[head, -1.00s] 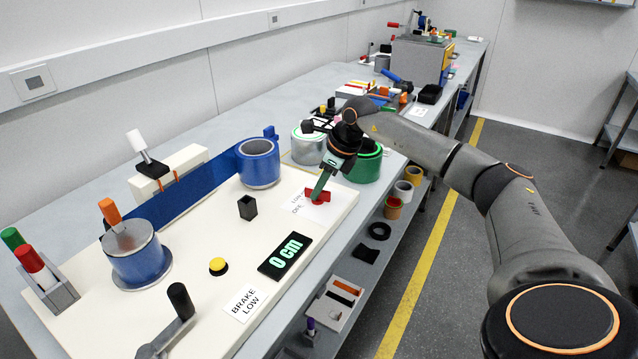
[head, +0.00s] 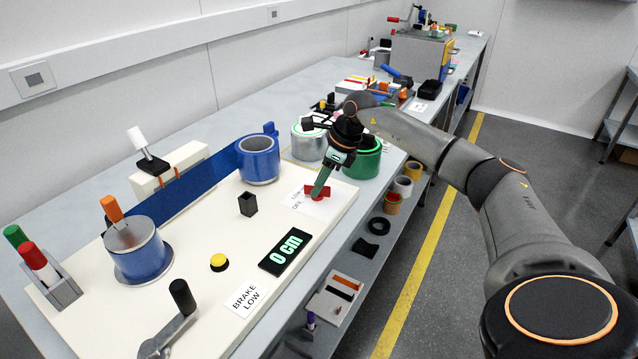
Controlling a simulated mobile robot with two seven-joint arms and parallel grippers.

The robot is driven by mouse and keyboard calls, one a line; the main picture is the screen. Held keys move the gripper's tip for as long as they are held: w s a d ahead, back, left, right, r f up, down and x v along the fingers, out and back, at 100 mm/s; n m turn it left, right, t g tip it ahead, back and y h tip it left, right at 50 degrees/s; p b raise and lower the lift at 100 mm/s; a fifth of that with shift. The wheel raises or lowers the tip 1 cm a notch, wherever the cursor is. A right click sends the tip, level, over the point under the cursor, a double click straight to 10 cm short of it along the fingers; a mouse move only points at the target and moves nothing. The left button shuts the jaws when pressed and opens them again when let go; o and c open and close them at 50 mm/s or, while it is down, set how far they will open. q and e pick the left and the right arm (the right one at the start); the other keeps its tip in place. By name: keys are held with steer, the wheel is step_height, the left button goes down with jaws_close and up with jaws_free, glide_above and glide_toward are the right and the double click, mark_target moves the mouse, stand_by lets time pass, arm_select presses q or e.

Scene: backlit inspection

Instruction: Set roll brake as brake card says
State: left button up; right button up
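The brake card (head: 244,299) lies at the board's front edge and reads BRAKE LOW. A small red knob (head: 318,193) sits on a white label (head: 303,203) at the board's right end; its lettering is partly hidden and too small to read fully. My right gripper (head: 321,186) points down at the red knob, its fingertips at or just above it. Whether its fingers are closed on the knob cannot be told. A blue roll (head: 258,160) stands behind, with a blue band (head: 195,184) running to another blue roll (head: 136,250). My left gripper is not in view.
A black display (head: 285,251) reads 0 cm. A yellow button (head: 219,262), a black crank handle (head: 182,296) and a small black post (head: 247,204) stand on the cream board (head: 200,310). Green (head: 366,160) and silver (head: 308,143) rolls stand close behind my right gripper.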

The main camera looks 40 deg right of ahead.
steer(key=shift+o, duration=1.3)
steer(key=v, duration=1.2)
steer(key=shift+r, duration=0.25)
